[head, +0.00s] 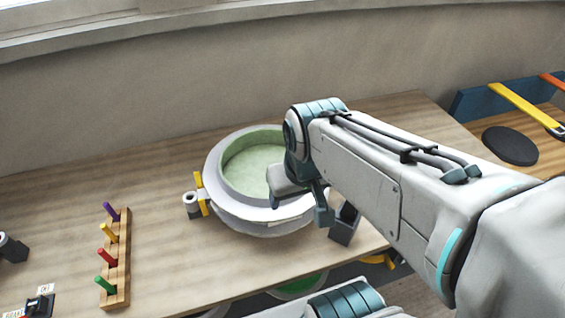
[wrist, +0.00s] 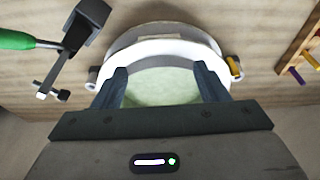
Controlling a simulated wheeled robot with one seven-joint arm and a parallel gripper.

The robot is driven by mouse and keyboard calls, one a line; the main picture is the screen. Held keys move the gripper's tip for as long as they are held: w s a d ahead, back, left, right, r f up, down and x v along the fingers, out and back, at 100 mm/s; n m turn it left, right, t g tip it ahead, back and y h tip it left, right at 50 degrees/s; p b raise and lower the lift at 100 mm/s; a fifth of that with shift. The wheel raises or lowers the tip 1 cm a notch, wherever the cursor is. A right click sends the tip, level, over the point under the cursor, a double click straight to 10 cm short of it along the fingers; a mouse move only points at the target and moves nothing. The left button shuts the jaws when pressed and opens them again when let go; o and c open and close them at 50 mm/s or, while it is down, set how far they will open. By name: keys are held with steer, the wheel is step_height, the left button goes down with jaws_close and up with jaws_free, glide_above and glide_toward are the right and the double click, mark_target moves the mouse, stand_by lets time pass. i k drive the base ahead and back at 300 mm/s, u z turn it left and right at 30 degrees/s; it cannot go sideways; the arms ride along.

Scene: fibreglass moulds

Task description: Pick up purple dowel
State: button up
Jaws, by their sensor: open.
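The purple dowel (head: 111,211) stands tilted in the far end of a wooden rack (head: 122,262) at the left of the table in the head view. Yellow, red and green dowels stand in the same rack. In the wrist view the purple dowel (wrist: 296,75) shows at the right edge, next to part of the rack (wrist: 295,45). My gripper (wrist: 160,80) is open and empty, above the round mould (wrist: 160,40). In the head view my gripper (head: 300,200) hangs over the right side of the mould (head: 225,205), well to the right of the dowel.
The mould has a pale green inside and side clamps, one with a yellow handle (head: 201,193). Dark items sit at far left. Table between rack and mould is mostly clear.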

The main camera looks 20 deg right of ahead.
mark_target(107, 205)
steer(key=k, duration=1.2)
steer(key=u, duration=0.4)
steer(key=i, duration=0.7)
steer(key=u, duration=0.6)
